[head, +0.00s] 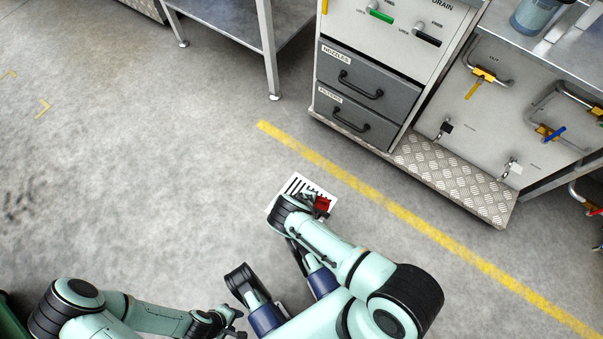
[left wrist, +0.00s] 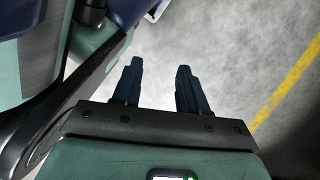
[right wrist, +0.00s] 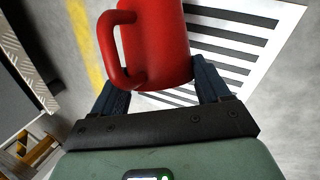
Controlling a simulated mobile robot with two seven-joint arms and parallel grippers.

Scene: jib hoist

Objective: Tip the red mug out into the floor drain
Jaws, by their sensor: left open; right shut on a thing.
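The red mug (head: 322,203) is over the near right part of the floor drain (head: 297,186), a white-framed grate with dark slots. In the right wrist view the mug (right wrist: 158,45) sits between the fingers of my right gripper (right wrist: 160,88), which is shut on it. Its handle points left, and the slotted drain (right wrist: 285,22) lies below and behind it. The mug's mouth and contents are hidden, and I cannot tell how far it is tilted. My left gripper (left wrist: 159,85) is open and empty over bare floor, away from the mug.
A yellow floor line (head: 400,212) runs beyond the drain. Behind it stand a grey drawer cabinet (head: 357,90) and a panel with valves (head: 520,105) above a metal tread-plate step (head: 450,180). A metal table (head: 235,25) stands at the back. The floor at left is clear.

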